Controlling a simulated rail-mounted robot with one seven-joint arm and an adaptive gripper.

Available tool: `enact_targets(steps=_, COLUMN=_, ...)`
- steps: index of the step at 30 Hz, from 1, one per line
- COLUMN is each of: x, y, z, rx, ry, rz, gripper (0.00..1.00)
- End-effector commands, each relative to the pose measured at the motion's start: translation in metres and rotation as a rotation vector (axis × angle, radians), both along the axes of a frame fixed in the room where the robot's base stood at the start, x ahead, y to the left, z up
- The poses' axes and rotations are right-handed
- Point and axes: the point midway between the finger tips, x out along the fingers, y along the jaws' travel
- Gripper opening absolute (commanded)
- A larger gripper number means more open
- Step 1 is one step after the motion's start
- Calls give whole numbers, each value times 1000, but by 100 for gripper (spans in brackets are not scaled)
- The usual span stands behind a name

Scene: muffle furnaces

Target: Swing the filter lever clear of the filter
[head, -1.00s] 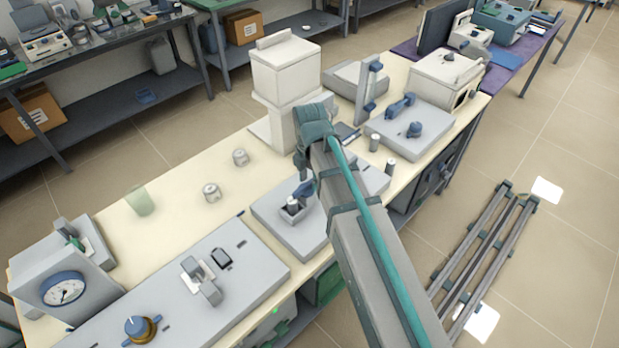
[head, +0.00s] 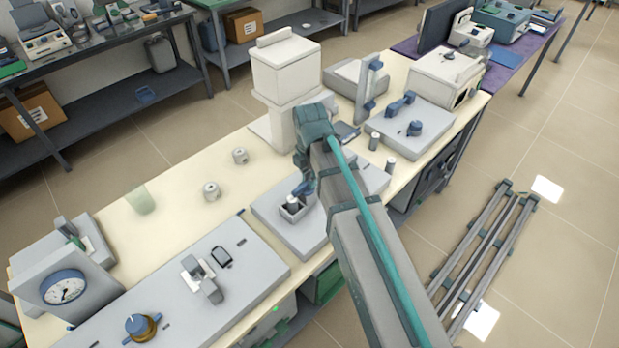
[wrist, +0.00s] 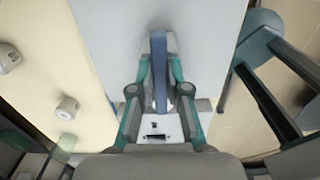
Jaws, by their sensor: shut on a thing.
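A long blue bar, which looks like the filter lever (wrist: 159,45), runs between my fingers in the wrist view. My gripper (wrist: 160,65) is shut on it, with one teal finger on each side. Behind it is a broad pale grey surface (wrist: 108,35). In the head view my arm hides most of the gripper. A small blue part shows just below my wrist, beside a grey open box with an upright cylinder (head: 292,204). I cannot tell for sure which part is the filter.
Two small white cylinders (head: 240,156) (head: 212,191) and a pale green cup (head: 141,200) stand on the cream bench. A white tower-shaped device (head: 285,72) stands close behind my wrist. A grey panel with a knob (head: 140,325) is at the front left.

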Motion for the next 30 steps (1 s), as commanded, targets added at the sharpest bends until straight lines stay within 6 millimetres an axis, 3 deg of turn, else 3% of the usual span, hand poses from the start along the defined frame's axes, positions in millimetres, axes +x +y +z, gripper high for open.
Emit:
enact_targets(steps=11, x=-2, y=-2, z=1, rx=-1, ry=1, rz=-204, gripper=0)
enact_targets(steps=30, x=-10, y=-4, z=1, rx=0, ry=-2, rz=-805, gripper=0)
